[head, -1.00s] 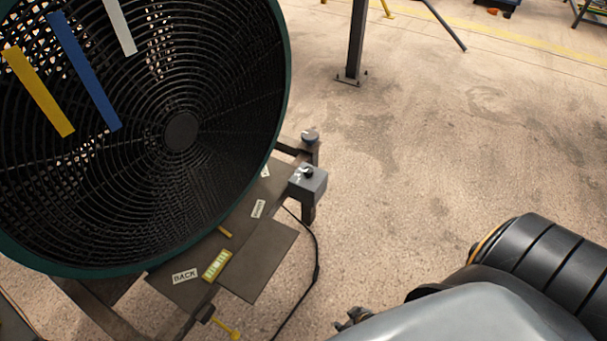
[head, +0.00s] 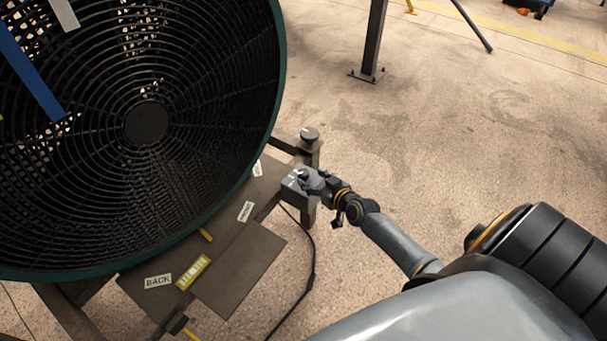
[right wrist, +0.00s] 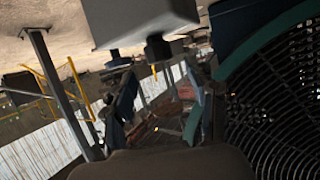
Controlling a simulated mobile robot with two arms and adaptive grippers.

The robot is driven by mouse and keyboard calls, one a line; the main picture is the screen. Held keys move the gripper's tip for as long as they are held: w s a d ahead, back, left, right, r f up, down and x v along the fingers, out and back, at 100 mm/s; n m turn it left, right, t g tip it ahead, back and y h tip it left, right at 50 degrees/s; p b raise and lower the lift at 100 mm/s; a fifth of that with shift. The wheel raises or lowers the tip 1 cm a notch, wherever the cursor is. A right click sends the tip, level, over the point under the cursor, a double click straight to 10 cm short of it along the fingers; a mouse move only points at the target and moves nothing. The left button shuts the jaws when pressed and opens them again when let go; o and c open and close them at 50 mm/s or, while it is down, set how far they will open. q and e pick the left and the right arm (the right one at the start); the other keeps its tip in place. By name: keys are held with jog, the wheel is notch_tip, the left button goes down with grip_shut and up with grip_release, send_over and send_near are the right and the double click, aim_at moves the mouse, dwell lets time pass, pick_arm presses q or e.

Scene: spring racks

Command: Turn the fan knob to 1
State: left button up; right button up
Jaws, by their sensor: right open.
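The large black-grilled fan (head: 200,150) with a green rim fills the left of the head view. Its small grey control box (head: 293,192) sits on the stand to the right of the rim. My right gripper (head: 308,179) is open at the box's top, its fingers close to the knob, which it mostly covers. In the right wrist view the grey box (right wrist: 150,18) is at the top, with a dark knob (right wrist: 158,48) sticking out of it toward the space between the fingers. I cannot tell whether the fingers touch it. My left gripper is out of view.
A brown base plate (head: 245,265) with a "BACK" label (head: 158,281) and a yellow-green label (head: 193,272) lies under the fan. A black cable (head: 313,255) runs down to the floor. A dark post (head: 375,40) stands behind.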

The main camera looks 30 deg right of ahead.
aim_at(305, 173)
jog(key=b+x, duration=0.1)
jog(key=x, duration=0.3)
jog(key=shift+w+f, duration=0.25)
jog(key=shift+w, duration=0.05)
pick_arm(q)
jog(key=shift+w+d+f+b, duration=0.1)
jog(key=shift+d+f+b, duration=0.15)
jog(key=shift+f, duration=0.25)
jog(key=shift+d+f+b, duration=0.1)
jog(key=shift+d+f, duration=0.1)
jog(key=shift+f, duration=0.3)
pick_arm(e)
jog(key=shift+w+f, duration=0.2)
jog(key=shift+w, duration=0.5)
jog(key=shift+c, duration=0.2)
